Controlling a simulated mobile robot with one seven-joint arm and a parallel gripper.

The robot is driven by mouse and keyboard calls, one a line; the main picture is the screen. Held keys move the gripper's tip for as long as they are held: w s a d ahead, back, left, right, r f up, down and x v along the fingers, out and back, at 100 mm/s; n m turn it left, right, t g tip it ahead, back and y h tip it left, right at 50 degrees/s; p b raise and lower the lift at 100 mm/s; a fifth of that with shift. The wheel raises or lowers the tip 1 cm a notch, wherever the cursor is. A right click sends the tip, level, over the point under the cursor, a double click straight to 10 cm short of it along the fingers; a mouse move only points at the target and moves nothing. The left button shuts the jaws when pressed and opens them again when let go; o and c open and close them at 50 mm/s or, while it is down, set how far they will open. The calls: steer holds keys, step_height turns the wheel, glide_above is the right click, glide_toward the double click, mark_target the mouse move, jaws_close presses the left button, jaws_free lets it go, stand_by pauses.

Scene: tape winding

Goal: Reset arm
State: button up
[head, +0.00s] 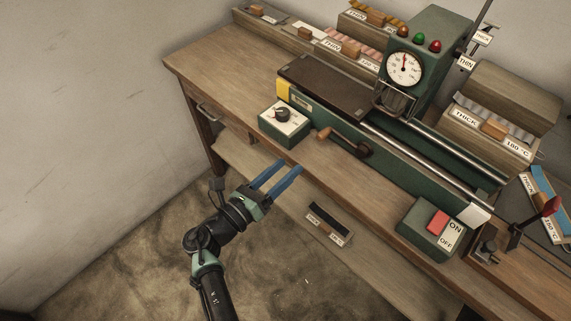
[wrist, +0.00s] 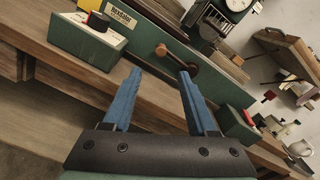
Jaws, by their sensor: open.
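My gripper (head: 282,174) is open and empty, its two blue fingers apart in front of the workbench's front edge. It also shows in the wrist view (wrist: 160,72), with the crank handle (wrist: 177,58) seen beyond and between the fingertips. The green machine (head: 425,140) stands on the bench, with a gauge dial (head: 404,68) and rails. The crank handle with its wooden knob (head: 326,133) is on its front. The knob box (head: 285,122) sits to the left of the crank, beyond my fingers. My fingers touch nothing that I can see.
The wooden bench (head: 215,62) runs across the view. A red ON/OFF switch box (head: 436,222) sits front right, with a red-topped lever (head: 550,206) beyond. Labelled holders marked THICK (head: 488,130) stand behind. A lower shelf (head: 262,182) holds a small labelled block (head: 328,224). Floor at lower left is clear.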

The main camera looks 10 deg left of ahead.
steer(key=w+d+r+m+t+y+p, duration=0.1)
steer(key=w+r+m+y, duration=0.15)
steer(key=r+m, duration=0.75)
steer(key=w+d+r+m+t+y+p, duration=0.1)
steer(key=w+r+m, duration=0.3)
steer(key=r, duration=0.9)
steer(key=w+d+r+m+t+y+p, duration=0.1)
steer(key=d+r+m+y, duration=0.1)
steer(key=r+m, duration=0.85)
steer(key=s+d+r+m+t+y, duration=0.1)
steer(key=s+r+m+t, duration=0.2)
steer(key=s+r, duration=0.3)
steer(key=s+d+r+m+t+y+p, duration=0.1)
steer(key=s+r, duration=0.6)
steer(key=r, duration=0.8)
steer(key=s+d+r+m+t+y, duration=0.1)
steer(key=s+r+m+t, duration=0.4)
steer(key=r, duration=0.5)
steer(key=shift+s+r+m+y+p, duration=0.15)
steer(key=shift+s+m+y+p, duration=0.25)
steer(key=shift+s+m+y, duration=0.3)
